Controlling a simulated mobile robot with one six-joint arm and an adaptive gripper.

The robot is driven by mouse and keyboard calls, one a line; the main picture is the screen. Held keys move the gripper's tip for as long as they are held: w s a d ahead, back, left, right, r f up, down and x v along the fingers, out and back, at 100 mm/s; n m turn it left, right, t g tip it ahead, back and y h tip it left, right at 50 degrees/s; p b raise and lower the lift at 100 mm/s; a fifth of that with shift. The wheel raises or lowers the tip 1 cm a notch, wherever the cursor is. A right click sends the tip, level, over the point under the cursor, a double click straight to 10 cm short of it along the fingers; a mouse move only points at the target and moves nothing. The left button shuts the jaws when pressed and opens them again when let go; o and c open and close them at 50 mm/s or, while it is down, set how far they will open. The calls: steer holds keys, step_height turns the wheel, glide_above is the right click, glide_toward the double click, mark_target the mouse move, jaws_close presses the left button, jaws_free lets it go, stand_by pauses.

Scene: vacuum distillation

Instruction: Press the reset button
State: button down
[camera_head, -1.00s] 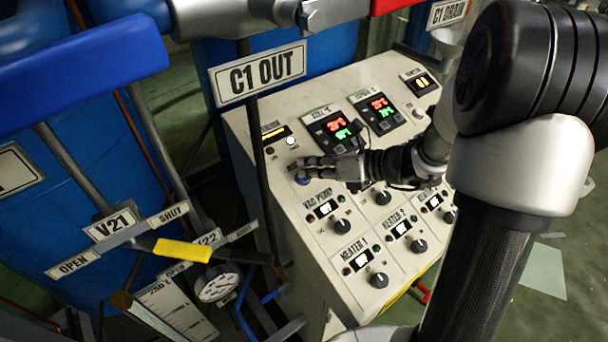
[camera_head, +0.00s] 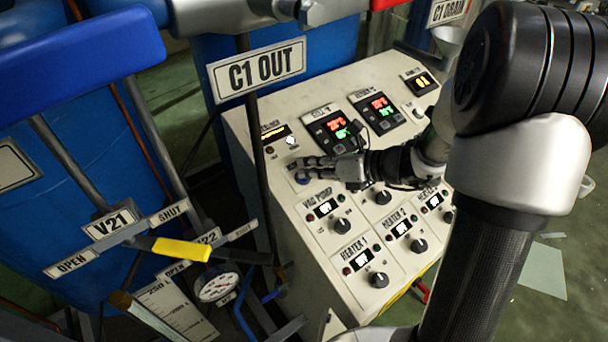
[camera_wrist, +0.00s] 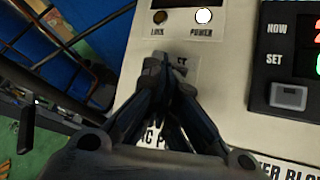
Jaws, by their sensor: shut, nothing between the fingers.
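The reset button is a small blue button (camera_head: 302,178) near the left edge of the sloped control panel (camera_head: 262,118). My gripper (camera_head: 298,166) is shut and empty, with its fingertips right at the button. I cannot tell whether they touch it or are just above it.
A lit white power lamp (camera_head: 292,140) sits just above my fingertips. Heater and vacuum pump knobs (camera_head: 342,226) lie below and right. The C1 OUT sign (camera_head: 258,72) on its dark post stands left of the panel, with valve handles (camera_head: 183,250) further left.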

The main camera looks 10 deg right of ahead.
steer(key=shift+f, duration=0.25)
steer(key=shift+s+r, duration=0.1)
steer(key=shift+r+p, duration=0.2)
steer(key=shift+p, duration=0.1)
steer(key=shift+s+r+p, duration=0.1)
steer(key=shift+r+p, duration=0.45)
steer(key=shift+r, duration=0.05)
steer(key=r+p, duration=0.1)
steer(key=s+r+p, duration=0.1)
steer(key=r, duration=0.1)
steer(key=d+r+p, duration=0.1)
steer(key=p, duration=0.1)
steer(key=shift+s+r, duration=0.3)
steer(key=shift+s, duration=0.1)
steer(key=shift+a, duration=0.15)
